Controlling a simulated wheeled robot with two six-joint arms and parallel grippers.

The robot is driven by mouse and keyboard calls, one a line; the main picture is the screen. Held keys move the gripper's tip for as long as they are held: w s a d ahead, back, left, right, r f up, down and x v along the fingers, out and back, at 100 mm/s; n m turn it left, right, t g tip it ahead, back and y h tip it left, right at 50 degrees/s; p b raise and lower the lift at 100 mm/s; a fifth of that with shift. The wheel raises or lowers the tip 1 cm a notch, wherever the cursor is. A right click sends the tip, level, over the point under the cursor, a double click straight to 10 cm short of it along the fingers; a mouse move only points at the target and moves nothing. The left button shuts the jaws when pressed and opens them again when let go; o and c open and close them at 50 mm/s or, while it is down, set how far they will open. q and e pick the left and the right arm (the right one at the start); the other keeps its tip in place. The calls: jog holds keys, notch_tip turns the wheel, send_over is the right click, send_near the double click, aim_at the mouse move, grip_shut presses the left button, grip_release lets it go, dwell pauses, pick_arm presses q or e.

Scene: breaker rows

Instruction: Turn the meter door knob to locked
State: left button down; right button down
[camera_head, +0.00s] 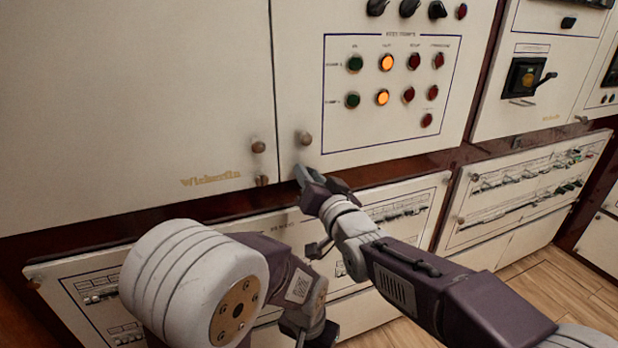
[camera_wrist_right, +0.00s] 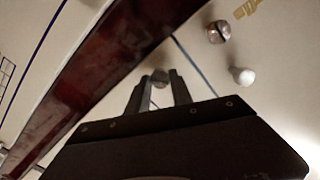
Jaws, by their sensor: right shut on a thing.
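My right gripper (camera_head: 308,174) is at the lower left corner of the right upper cabinet door. Its jaws hide the knob there in the head view. In the right wrist view the two dark fingers (camera_wrist_right: 158,92) close on a small grey knob, the meter door knob (camera_wrist_right: 160,77), low on the door beside the seam. The door's upper knob (camera_head: 304,138) stands just above the gripper, apart from it. I cannot tell the held knob's turn angle. My left arm fills the lower left of the head view, but its jaws do not show.
The neighbouring left door has an upper knob (camera_head: 258,147) and a lower knob (camera_head: 262,180) close to my right gripper. The right door carries an indicator light panel (camera_head: 392,135). A dark red wooden rail (camera_head: 400,172) runs below, above the lower breaker panels (camera_head: 405,200).

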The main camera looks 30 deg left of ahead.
jog(key=shift+m, duration=3.5)
jog(key=c, duration=1.1)
grip_release()
jog(key=shift+c, duration=0.2)
